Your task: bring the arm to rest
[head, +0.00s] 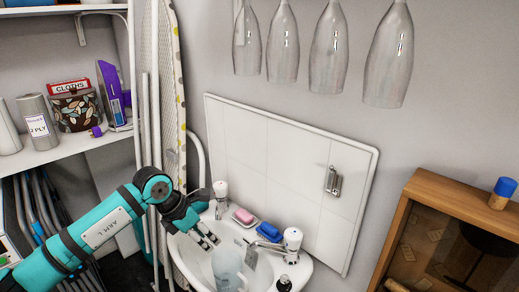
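My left arm, teal and black, reaches in from the left. Its black gripper (207,236) hangs over the left part of the white sink, with its fingers pointing down and to the right. I see no object held in it, but the gap between its fingers is not clear. A clear jug (228,270) stands in the sink just below and right of the fingers and appears apart from them. My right gripper is not in view.
The white sink (180,257) has taps, a pink soap (243,215) and a blue item (268,230) along its back. Glasses (328,42) hang above. A wooden cabinet (455,205) stands right, shelves (70,148) left, and an ironing board (168,90) behind my arm.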

